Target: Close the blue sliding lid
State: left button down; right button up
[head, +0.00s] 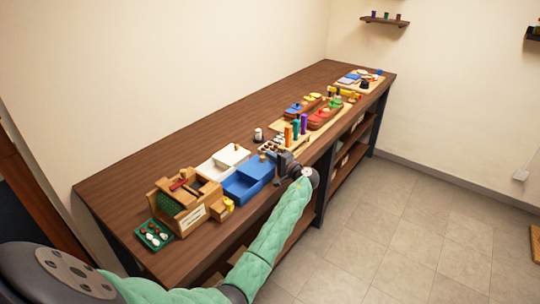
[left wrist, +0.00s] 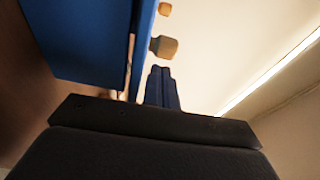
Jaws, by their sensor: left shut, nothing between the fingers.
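The blue box (head: 240,187) stands near the front edge of the workbench. Its blue sliding lid (head: 258,167) shows as a flat blue panel at the right part of the box, with a recessed blue area to its left. My left gripper (head: 281,160) is at the right end of the lid, shut and empty. Whether it touches the lid is unclear. In the left wrist view, a large blue surface (left wrist: 80,40) fills the upper left, beside the shut fingers (left wrist: 162,88). My right gripper is not in view.
A wooden box (head: 188,203) and a green tray (head: 154,235) are to the left. Upright coloured cylinders (head: 296,128) stand close to the right of my gripper. The back strip of the workbench (head: 200,130) is clear.

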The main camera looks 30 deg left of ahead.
pick_arm(q)
jog(key=shift+s+f, duration=0.1)
jog(key=shift+s, duration=0.45)
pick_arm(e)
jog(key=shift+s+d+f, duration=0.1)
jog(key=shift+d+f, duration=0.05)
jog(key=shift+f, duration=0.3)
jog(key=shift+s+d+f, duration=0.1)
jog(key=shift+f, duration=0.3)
